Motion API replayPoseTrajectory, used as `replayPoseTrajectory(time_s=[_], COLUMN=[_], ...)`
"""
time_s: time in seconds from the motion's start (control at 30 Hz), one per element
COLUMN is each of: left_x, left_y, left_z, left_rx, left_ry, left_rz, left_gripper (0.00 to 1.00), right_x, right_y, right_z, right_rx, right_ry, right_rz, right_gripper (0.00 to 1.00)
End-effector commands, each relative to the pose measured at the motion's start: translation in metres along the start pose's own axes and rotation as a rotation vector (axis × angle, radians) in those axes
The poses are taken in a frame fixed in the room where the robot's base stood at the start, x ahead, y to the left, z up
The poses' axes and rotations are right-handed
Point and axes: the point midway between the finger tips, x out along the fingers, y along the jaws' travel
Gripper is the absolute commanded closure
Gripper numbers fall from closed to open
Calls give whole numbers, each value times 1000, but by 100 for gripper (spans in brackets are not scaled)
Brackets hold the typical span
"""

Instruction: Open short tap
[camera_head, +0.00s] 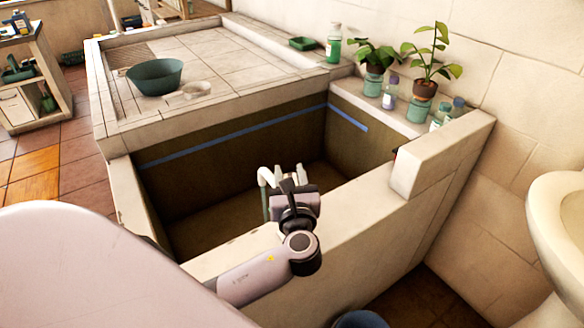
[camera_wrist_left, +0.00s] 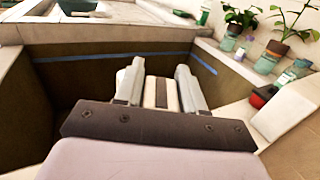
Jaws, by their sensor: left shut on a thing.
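The tap's handle is mostly hidden by the gripper. In the left wrist view the two grey fingers (camera_wrist_left: 158,85) stand apart with a pale, dark-striped piece between them. How far the tap is turned cannot be told. My right gripper is not in view.
The basin's front wall (camera_head: 345,225) lies under my left forearm. A raised stone block (camera_head: 440,155) stands to the right. Potted plants (camera_head: 423,88) and bottles line the back right ledge. A green bowl (camera_head: 155,77) sits on the tiled counter. A small red object (camera_wrist_left: 262,97) is by the block.

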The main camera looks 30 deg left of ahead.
Motion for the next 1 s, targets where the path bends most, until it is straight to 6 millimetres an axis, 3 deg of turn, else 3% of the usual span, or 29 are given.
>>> replayPoseTrajectory(time_s=[0.5, 1.0], left_x=[-1, -1], left_y=[6, 8], left_z=[1, 0], left_rx=[-2, -2], left_ry=[0, -1], left_rz=[380, 477], left_gripper=[92, 92], right_x=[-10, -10], right_y=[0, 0], right_z=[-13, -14], right_rx=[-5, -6], right_ry=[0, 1], right_rz=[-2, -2], right_gripper=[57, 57])
